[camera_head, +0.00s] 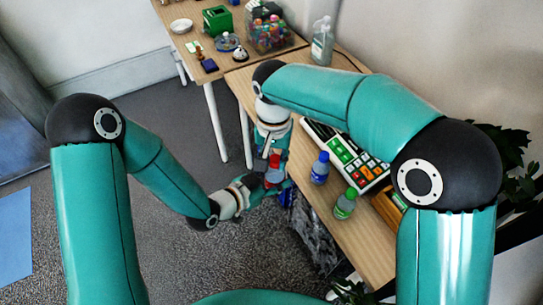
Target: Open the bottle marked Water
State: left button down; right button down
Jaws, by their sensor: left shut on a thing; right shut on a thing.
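A small bottle (274,167), reddish where it shows, is between my two grippers at the table's left edge. Its label cannot be read and much of it is hidden by the fingers. My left gripper (266,186) reaches in from the left and is shut on the bottle low down. My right gripper (272,150) points down from above and is shut on the bottle's upper end. Whether the cap is still seated cannot be told. A blue bottle (320,169) and a green bottle (345,204) stand upright on the table, their labels unreadable.
The wooden table (348,238) holds a till-like keypad (347,155) beside the bottles and a clear dispenser bottle (322,42) at the back. A second table carries a jar of colourful items (268,32), a green box (217,21) and a bell (240,54). Carpet lies open at left.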

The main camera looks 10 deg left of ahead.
pick_arm(q)
jog(key=shift+s+d, duration=0.25)
pick_arm(e)
jog(key=n, duration=0.4)
jog(key=shift+w+r+n, duration=0.1)
jog(key=shift+n, duration=0.2)
jog(key=n, duration=0.4)
jog(key=shift+d, duration=0.15)
jog(key=n, duration=0.5)
jog(key=shift+d, duration=0.1)
jog(key=n, duration=0.4)
jog(key=shift+w+d, duration=0.1)
jog(key=shift+w, duration=0.1)
pick_arm(q)
jog(key=shift+w, duration=0.1)
pick_arm(e)
jog(key=n, duration=0.4)
jog(key=shift+w, duration=0.15)
jog(key=n, duration=0.4)
jog(key=shift+w+n, duration=0.2)
jog(key=shift+n, duration=0.2)
jog(key=n, duration=0.4)
jog(key=shift+w, duration=0.15)
pick_arm(q)
jog(key=shift+w+a, duration=0.1)
jog(key=shift+a, duration=0.05)
pick_arm(e)
jog(key=n, duration=0.4)
jog(key=shift+w+n, duration=0.15)
jog(key=shift+n, duration=0.25)
